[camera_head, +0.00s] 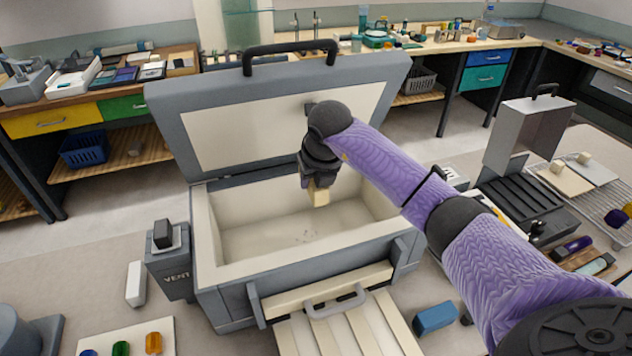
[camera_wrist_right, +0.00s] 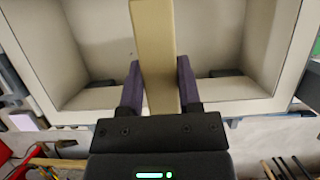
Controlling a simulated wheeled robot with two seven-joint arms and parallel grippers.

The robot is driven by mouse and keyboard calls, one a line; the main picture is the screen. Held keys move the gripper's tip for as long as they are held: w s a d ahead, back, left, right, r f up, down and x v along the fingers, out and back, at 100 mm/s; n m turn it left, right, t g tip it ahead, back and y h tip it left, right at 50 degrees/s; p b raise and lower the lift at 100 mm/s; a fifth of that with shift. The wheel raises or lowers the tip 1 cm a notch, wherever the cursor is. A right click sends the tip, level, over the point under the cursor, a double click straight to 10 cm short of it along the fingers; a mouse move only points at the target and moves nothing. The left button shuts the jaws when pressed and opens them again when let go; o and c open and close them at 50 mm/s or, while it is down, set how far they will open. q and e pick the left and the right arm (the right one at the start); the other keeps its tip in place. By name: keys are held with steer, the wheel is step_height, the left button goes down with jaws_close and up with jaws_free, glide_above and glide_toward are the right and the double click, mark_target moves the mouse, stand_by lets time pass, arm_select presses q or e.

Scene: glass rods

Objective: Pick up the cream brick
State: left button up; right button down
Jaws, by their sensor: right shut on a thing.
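The cream brick (camera_head: 319,195) is a pale, block-shaped piece held below my right gripper (camera_head: 314,181). My right gripper is shut on it, and it hangs in the air over the open grey kiln-like box. In the right wrist view the cream brick (camera_wrist_right: 154,50) runs up between the two purple fingers of the right gripper (camera_wrist_right: 159,85), with one finger on each side. The box's pale inside (camera_head: 260,235) lies below it, and the brick appears apart from the walls. My left gripper is not in view.
The box's hinged lid (camera_head: 290,115) stands open behind the gripper. A vent block (camera_head: 170,265) is at the box's left. A blue block (camera_head: 435,317) lies on the table at the front right. A black tray and wire rack (camera_head: 600,190) are at the right.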

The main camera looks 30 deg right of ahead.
steer(key=shift+r, duration=0.9)
steer(key=shift+f, duration=0.3)
steer(key=shift+s, duration=0.1)
arm_select(q)
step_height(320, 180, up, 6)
steer(key=p, duration=0.4)
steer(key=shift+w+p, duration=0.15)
steer(key=shift+p, duration=0.25)
arm_select(e)
steer(key=s+a, duration=0.3)
steer(key=s, duration=1.2)
steer(key=shift+s+a, duration=0.15)
steer(key=shift+a, duration=0.2)
